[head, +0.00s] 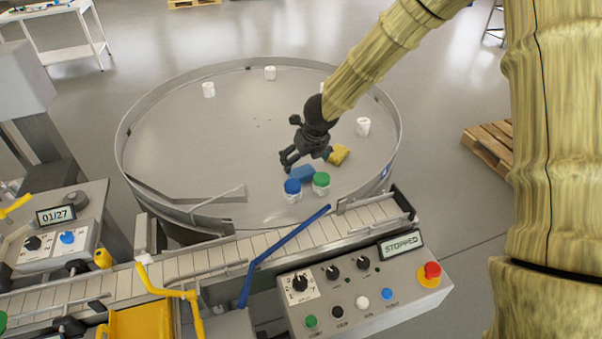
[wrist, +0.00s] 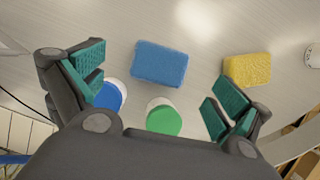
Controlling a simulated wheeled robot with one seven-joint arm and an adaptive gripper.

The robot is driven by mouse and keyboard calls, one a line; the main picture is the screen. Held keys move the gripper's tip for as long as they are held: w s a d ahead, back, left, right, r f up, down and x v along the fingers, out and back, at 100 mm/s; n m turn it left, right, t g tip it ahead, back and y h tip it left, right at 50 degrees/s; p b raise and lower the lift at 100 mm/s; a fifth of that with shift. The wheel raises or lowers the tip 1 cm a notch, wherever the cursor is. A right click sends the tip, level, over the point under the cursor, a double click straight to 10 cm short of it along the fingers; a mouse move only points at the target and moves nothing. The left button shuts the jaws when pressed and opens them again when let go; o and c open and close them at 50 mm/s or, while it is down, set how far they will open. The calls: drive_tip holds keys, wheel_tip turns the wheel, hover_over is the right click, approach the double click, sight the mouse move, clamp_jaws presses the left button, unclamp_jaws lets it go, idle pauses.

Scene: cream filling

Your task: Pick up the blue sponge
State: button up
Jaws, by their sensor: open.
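The blue sponge (wrist: 160,63) lies flat on the grey round table, between and just beyond my open fingertips in the wrist view. In the head view the blue sponge (head: 302,172) shows partly behind my gripper (head: 291,163). My gripper (wrist: 158,92) also shows in the wrist view, with its teal-padded fingers spread wide and nothing between the pads. I cannot tell its exact height above the sponge.
A yellow sponge (wrist: 247,69) lies to the right of the blue one. A blue-lidded jar (wrist: 108,96) and a green-lidded jar (wrist: 163,117) stand close by. The round table (head: 190,140) has a raised rim. Several white jars stand farther off, and a conveyor (head: 250,246) runs in front.

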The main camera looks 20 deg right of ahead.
sight(302, 171)
drive_tip(key=shift+d+f, duration=0.1)
drive_tip(key=shift+f, duration=0.65)
drive_tip(key=shift+x, duration=2.05)
drive_tip(key=shift+d, duration=0.1)
drive_tip(key=shift+c, duration=0.4)
drive_tip(key=c, duration=0.9)
